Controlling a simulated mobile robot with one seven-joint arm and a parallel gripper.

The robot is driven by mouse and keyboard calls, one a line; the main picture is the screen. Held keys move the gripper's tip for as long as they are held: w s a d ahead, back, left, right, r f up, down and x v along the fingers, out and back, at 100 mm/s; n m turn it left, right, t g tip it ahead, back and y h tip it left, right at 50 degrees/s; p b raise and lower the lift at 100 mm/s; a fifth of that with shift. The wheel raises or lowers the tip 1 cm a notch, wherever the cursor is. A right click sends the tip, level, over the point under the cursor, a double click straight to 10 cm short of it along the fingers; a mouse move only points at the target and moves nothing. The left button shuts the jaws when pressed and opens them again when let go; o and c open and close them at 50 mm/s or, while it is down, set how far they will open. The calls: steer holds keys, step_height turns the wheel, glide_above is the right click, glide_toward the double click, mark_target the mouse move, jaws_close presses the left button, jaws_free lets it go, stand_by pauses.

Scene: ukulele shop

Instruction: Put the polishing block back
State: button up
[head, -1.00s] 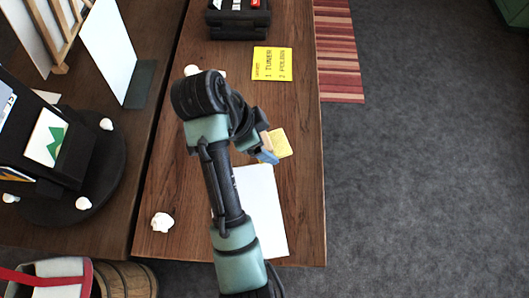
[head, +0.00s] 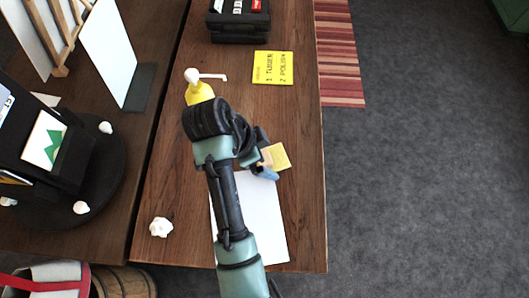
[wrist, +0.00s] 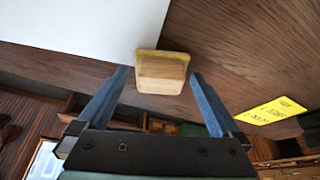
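The polishing block (wrist: 162,74) is a wooden piece on a thin yellow pad. In the head view its yellow pad (head: 282,157) shows on the table near the upper right corner of a white sheet (head: 249,210); the wood is partly hidden by my gripper. My gripper (wrist: 160,74) has two blue fingers, one on each side of the wood. In the wrist view they stand apart, with a narrow gap at each side of the block. A yellow card (head: 272,67) with writing lies farther up the table.
A yellow bottle with a white pump (head: 199,91) stands just beyond my arm. A black case (head: 238,20) is at the table's far end. A white crumpled lump (head: 161,227) lies at left. The table's right edge is close to the block; a striped rug (head: 338,55) lies beyond.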

steer(key=shift+r, duration=0.1)
steer(key=p+v, duration=0.8)
steer(key=v, duration=0.4)
